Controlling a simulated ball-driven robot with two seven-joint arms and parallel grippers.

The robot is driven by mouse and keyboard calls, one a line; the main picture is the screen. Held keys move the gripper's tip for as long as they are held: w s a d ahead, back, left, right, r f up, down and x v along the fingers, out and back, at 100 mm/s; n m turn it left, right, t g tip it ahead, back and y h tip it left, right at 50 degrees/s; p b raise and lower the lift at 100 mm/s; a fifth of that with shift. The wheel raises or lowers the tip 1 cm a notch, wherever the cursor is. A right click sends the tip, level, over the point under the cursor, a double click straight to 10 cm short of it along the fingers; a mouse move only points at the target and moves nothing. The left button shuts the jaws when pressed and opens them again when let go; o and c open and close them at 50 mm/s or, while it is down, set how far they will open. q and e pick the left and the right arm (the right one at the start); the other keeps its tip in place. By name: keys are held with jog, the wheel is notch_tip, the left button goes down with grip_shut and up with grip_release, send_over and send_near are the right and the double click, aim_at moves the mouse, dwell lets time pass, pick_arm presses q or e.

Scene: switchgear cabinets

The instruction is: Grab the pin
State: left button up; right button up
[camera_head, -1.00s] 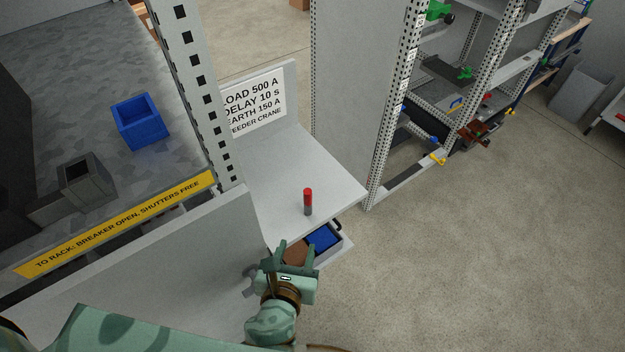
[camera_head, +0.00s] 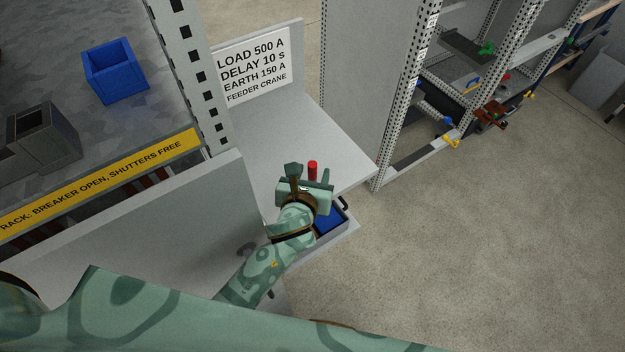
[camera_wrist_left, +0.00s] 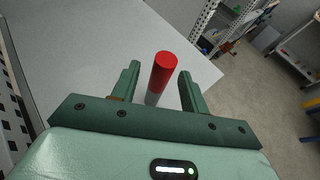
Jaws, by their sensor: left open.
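The pin (camera_head: 313,170) has a red top and stands upright on the light grey shelf (camera_head: 338,150). In the left wrist view the pin (camera_wrist_left: 162,74) shows its red upper part and a grey lower part, between the two green fingers. My left gripper (camera_head: 309,174) is open, with one finger on each side of the pin. In the left wrist view there is a gap between each finger of the gripper (camera_wrist_left: 158,84) and the pin. The pin's foot is hidden behind the gripper in the head view. My right gripper is not in view.
A sign (camera_head: 252,68) stands at the back of the shelf. A drawer with a blue bin (camera_head: 328,219) is open below the shelf. A perforated post (camera_head: 196,75) and a grey panel (camera_head: 165,215) stand to the left. A blue box (camera_head: 115,72) sits on the cabinet top.

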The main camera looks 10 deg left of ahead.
pick_arm(q)
jog(key=x, duration=0.1)
jog(key=b+x, duration=0.1)
jog(key=x, duration=0.1)
jog(key=shift+s+f, duration=0.15)
jog(key=shift+f, duration=0.1)
jog(key=shift+w, duration=0.2)
jog(key=shift+s+r, duration=0.1)
jog(key=shift+r, duration=0.1)
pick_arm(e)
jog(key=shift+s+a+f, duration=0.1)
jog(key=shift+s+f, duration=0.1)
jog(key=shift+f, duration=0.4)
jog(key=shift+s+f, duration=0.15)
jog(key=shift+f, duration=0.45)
pick_arm(q)
jog(key=c, duration=0.9)
grip_shut()
